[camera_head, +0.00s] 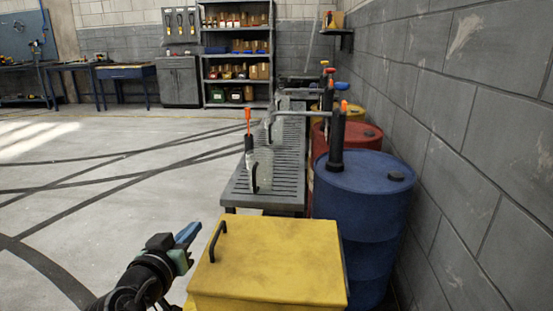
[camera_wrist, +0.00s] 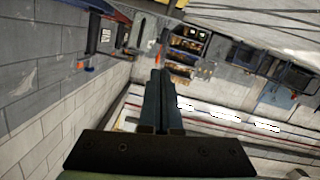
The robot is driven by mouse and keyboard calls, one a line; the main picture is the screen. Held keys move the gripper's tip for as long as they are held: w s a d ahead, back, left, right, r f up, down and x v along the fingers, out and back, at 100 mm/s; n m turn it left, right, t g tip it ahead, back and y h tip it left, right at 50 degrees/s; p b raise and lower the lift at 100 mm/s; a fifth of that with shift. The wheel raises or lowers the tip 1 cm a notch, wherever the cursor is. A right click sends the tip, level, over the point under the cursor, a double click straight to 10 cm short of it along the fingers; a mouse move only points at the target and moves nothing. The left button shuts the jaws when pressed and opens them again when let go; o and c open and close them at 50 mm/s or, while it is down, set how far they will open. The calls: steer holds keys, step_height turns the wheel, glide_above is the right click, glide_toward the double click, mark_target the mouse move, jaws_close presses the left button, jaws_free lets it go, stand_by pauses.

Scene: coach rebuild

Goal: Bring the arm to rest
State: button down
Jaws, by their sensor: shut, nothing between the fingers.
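My gripper (camera_head: 188,233) shows at the lower left of the head view, raised in front of and left of a yellow box. Its blue fingers point up and to the right. In the wrist view my gripper (camera_wrist: 161,75) has its two fingers together, shut, with nothing between them. It appears apart from everything around it. The wrist view is strongly tilted and looks out over the room, with the wall on the left and shelves in the distance.
The yellow box (camera_head: 268,262) with a black handle stands close, right of my gripper. Behind it are a slatted grey bench (camera_head: 240,190) and a blue drum (camera_head: 362,215) beside the block wall (camera_head: 470,130). Open floor (camera_head: 110,170) lies to the left.

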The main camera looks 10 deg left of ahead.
steer(key=s+d+r+m+t, duration=0.1)
steer(key=s+d+r+t, duration=0.1)
steer(key=d+r, duration=0.6)
steer(key=s+d+r+m+t, duration=0.1)
steer(key=s+d+r+t, duration=0.3)
steer(key=r, duration=0.9)
steer(key=s+d+r+t, duration=0.3)
steer(key=s+d+r, duration=0.2)
steer(key=s+r, duration=0.4)
steer(key=s+d+r+t, duration=0.3)
steer(key=s+d+r, duration=0.2)
steer(key=s+r, duration=0.3)
step_height(320, 180, up, 33)
steer(key=p, duration=3.3)
steer(key=shift+w+r+y, duration=0.2)
steer(key=shift+w+y, duration=0.1)
steer(key=shift+w, duration=0.05)
steer(key=shift+a, duration=0.1)
